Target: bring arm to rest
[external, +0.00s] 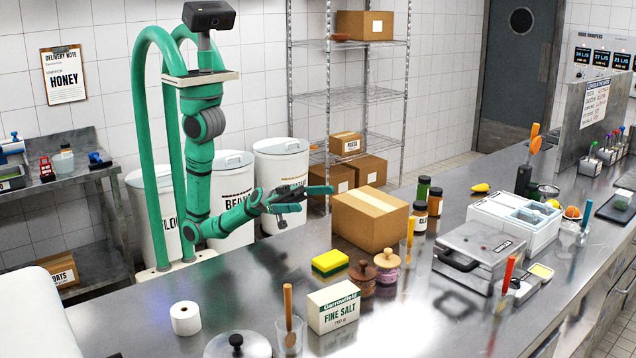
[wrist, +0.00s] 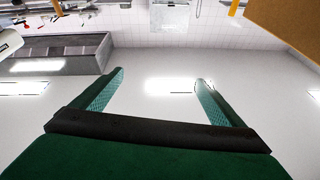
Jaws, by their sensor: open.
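My gripper (external: 318,192) is at the end of my green arm, in the middle of the external view. It is just left of a closed cardboard box (external: 370,217) on the steel counter. In the wrist view my gripper (wrist: 161,85) shows two green fingers spread wide apart. Nothing is between them. The cardboard box also shows at the top right of the wrist view (wrist: 290,25). I cannot tell the exact gap between the fingers and the box.
The steel counter (external: 250,265) holds a yellow sponge (external: 330,263), a fine salt box (external: 333,307), lidded jars (external: 387,265) and a press grill (external: 478,252). White bins (external: 232,200) stand behind my arm. A wire shelf (external: 350,97) with boxes stands behind.

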